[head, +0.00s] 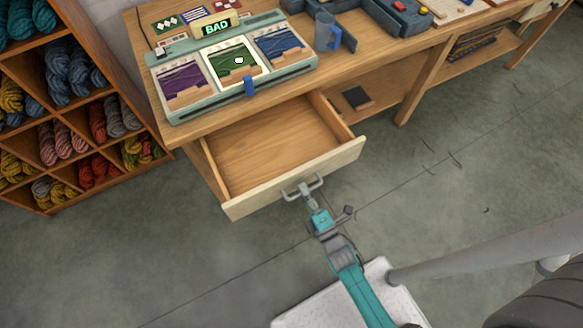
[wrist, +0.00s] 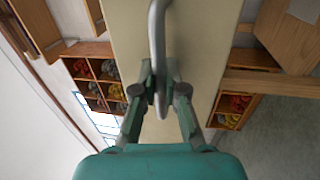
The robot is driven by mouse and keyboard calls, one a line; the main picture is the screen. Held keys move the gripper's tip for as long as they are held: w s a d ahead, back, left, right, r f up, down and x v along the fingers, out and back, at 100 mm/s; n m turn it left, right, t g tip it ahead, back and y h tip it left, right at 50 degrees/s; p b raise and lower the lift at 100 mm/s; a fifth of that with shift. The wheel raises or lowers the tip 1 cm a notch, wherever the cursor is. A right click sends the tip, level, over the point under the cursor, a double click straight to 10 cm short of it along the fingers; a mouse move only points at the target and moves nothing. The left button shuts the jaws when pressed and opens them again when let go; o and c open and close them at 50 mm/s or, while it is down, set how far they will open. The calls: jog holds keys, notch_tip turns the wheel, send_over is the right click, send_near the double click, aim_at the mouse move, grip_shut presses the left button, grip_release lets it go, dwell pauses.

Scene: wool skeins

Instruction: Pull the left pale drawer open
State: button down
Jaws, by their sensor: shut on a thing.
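The left pale drawer (head: 335,164) stands well out from under the workbench. Its wooden inside shows and looks empty. The pale front has a grey bar handle (head: 314,182). My gripper (head: 307,191) is at the front of the drawer, shut on the handle. In the wrist view the gripper (wrist: 160,92) has a finger on each side of the handle (wrist: 157,38), with the pale drawer front (wrist: 205,45) right behind it. The exact contact of the fingertips is small in the head view.
A shelf (head: 95,93) of wool skeins stands at the left. The grey floor (head: 480,170) at the right is clear.

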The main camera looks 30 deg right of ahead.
jog(key=s, duration=0.7)
jog(key=c, duration=1.2)
grip_release()
jog(key=shift+w, duration=0.1)
jog(key=s+f, duration=0.1)
jog(key=s, duration=0.6)
jog(key=shift+f, duration=0.2)
jog(key=shift+s, duration=0.2)
